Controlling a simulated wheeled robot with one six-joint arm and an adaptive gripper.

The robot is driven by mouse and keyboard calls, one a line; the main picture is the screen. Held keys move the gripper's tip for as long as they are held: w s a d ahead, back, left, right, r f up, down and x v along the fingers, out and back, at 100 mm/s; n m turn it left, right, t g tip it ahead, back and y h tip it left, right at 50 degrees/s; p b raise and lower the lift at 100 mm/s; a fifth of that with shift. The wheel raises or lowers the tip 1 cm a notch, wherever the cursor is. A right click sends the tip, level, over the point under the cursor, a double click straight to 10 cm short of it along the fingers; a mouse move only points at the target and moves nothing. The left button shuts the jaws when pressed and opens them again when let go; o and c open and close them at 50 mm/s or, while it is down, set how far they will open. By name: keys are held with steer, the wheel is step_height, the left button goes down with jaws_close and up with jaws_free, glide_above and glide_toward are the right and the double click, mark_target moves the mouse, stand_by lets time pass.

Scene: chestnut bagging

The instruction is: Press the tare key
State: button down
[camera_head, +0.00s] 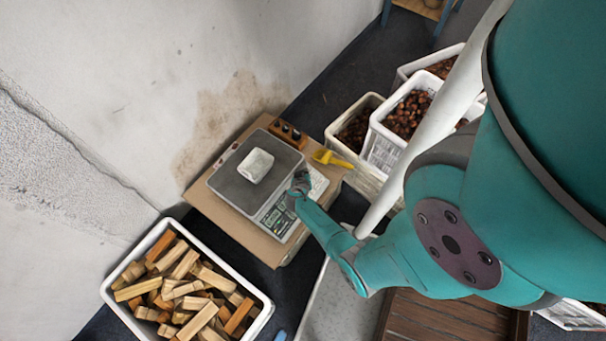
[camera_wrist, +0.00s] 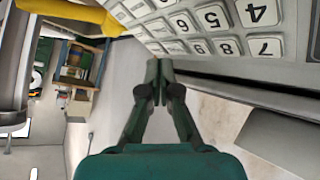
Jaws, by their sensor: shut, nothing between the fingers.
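The keypad also shows close up in the wrist view (camera_wrist: 188,22), with number keys such as 4, 7 and 8 legible. I cannot make out the tare key. My gripper (camera_head: 301,182) is over the front panel beside the keypad. In the wrist view its fingertips (camera_wrist: 160,92) are together and empty, near the keypad's edge; I cannot tell whether they touch it.
A yellow scoop (camera_head: 332,159) lies beside the keypad, and a dark wooden block with holes (camera_head: 287,134) is behind the scale. White crates of chestnuts (camera_head: 378,148) stand to the right. A white bin (camera_head: 111,296) of wood pieces stands at lower left. A wall is at left.

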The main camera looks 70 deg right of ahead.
steer(key=shift+r, duration=0.1)
steer(key=shift+s+a+r, duration=0.1)
steer(key=shift+s+r, duration=0.15)
steer(key=shift+r, duration=0.55)
steer(key=shift+s+a+r, duration=0.1)
steer(key=shift+s+r, duration=0.2)
steer(key=shift+r, duration=0.45)
steer(key=shift+s+r, duration=0.25)
steer(key=shift+r, duration=0.55)
